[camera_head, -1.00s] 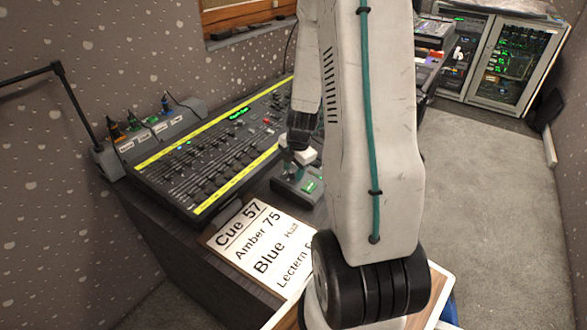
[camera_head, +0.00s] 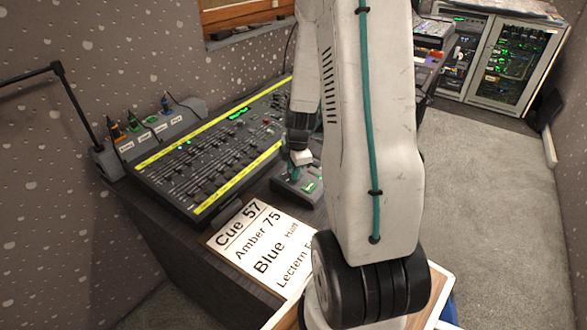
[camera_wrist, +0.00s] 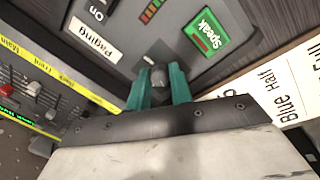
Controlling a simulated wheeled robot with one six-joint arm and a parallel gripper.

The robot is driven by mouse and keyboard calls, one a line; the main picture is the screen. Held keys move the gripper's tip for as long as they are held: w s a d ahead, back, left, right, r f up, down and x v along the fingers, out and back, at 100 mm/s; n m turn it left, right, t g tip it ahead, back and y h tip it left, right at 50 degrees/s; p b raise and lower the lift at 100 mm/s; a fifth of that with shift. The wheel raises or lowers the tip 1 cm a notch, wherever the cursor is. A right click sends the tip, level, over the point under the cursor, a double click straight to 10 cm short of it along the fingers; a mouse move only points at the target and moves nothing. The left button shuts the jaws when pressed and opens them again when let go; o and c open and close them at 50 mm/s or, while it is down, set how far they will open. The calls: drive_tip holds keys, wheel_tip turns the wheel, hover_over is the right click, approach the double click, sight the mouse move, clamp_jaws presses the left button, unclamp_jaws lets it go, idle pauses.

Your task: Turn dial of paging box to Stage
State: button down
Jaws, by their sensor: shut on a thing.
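The paging box (camera_head: 312,196) is a small dark grey unit on the desk, in front of the long fader console. A pale mark shows just beyond the dial. I cannot read the Stage position or the dial's setting. In the head view my gripper (camera_head: 297,172) reaches down onto the box and hides the dial.
The fader console (camera_head: 215,150) with yellow strips lies behind and left. A cue board (camera_head: 250,240) lies on the desk in front of the box. Labelled plugs (camera_head: 150,125) stand at far left. A rack cabinet (camera_head: 505,65) stands at the back right.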

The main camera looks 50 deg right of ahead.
drive_tip(key=m, duration=0.4)
drive_tip(key=shift+m, duration=0.3)
drive_tip(key=m, duration=0.3)
drive_tip(key=shift+m+g, duration=0.4)
drive_tip(key=m, duration=0.4)
drive_tip(key=shift+w+a, duration=0.1)
drive_tip(key=m, duration=0.8)
drive_tip(key=shift+m, duration=0.3)
drive_tip(key=m, duration=0.3)
drive_tip(key=shift+w+m+y, duration=0.1)
drive_tip(key=shift+m+y, duration=0.2)
drive_tip(key=m, duration=0.3)
drive_tip(key=shift+m, duration=0.3)
drive_tip(key=shift+w+r+m, duration=0.1)
drive_tip(key=shift+m, duration=1.8)
